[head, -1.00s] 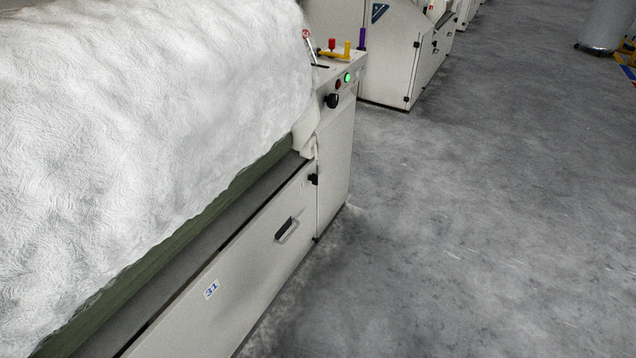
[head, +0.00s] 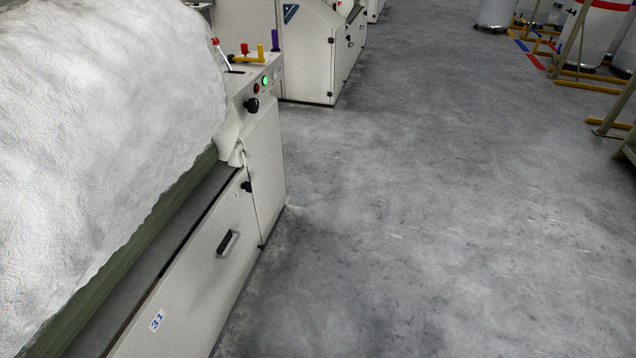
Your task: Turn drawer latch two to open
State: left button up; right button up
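A carding machine with a pale front panel (head: 195,275) labelled 31 stands at the left. The panel has a recessed dark handle (head: 228,243) and a small black latch (head: 247,187) at its upper right edge. A black knob (head: 252,105) sits on the control end above, beside a green lit button (head: 265,81) and a red one (head: 256,88). No latch marked as two can be made out. Neither of my grippers is in view.
A thick white fibre mass (head: 100,130) covers the machine's top. More machines (head: 305,55) stand behind. White cans and yellow-footed racks (head: 590,85) stand at the far right.

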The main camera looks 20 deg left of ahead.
aim_at(248, 186)
jog(key=z, duration=0.3)
jog(key=i, duration=1.8)
jog(key=u, duration=2.55)
